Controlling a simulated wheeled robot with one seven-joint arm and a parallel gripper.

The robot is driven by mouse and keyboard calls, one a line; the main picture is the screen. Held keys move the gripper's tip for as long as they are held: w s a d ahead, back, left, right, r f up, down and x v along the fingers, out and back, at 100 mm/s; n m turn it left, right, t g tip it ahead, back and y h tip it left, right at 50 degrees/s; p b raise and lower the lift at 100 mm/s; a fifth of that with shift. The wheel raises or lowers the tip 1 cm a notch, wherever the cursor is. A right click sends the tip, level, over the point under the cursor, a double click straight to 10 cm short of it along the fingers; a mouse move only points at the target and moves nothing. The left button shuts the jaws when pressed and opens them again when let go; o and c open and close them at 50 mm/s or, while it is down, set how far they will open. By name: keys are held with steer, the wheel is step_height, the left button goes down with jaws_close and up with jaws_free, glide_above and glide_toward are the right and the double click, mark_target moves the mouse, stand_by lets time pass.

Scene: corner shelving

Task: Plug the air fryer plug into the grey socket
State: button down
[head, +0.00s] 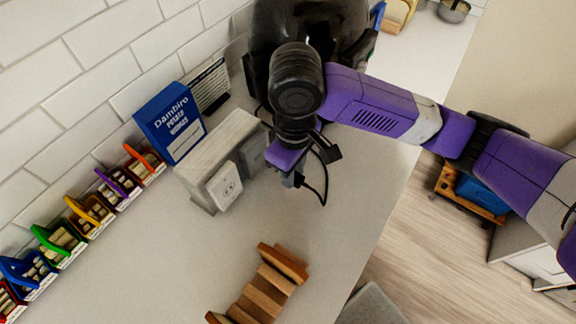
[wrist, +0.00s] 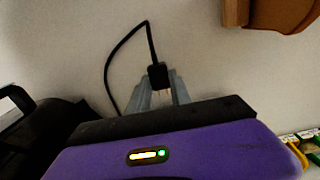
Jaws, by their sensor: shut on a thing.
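My gripper (head: 292,181) is shut on the black plug (wrist: 158,75), which sits between the two grey fingers in the wrist view. A thin black cord loops from the plug and shows to the right of the gripper in the head view. The black air fryer (head: 300,25) stands at the top, partly behind my arm. The grey socket (head: 251,154) is on the front of a pale block (head: 218,148), left of my gripper and apart from it. My gripper partly covers the area beside it. The sockets are not visible in the wrist view.
A white socket (head: 225,184) is beside the grey one on the block. A blue box (head: 170,122) and a dark sign (head: 207,87) stand behind, near the tiled wall. Several coloured baskets (head: 90,215) line the wall. A wooden rack (head: 265,290) stands in front. Counter between is clear.

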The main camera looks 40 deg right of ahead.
steer(key=shift+w+a+p, duration=0.25)
steer(key=shift+w+a, duration=0.05)
steer(key=shift+w, duration=0.6)
steer(key=shift+w+a+p, duration=0.25)
steer(key=shift+w, duration=0.6)
steer(key=shift+w+a+p, duration=0.25)
steer(key=shift+w+a, duration=0.05)
steer(key=shift+w, duration=0.6)
steer(key=shift+p, duration=0.65)
steer(key=shift+w+a, duration=0.2)
steer(key=shift+w, duration=0.4)
steer(key=shift+w+a, duration=0.2)
steer(key=shift+w, duration=0.4)
stand_by(0.4)
steer(key=c, duration=1.1)
jaws_free()
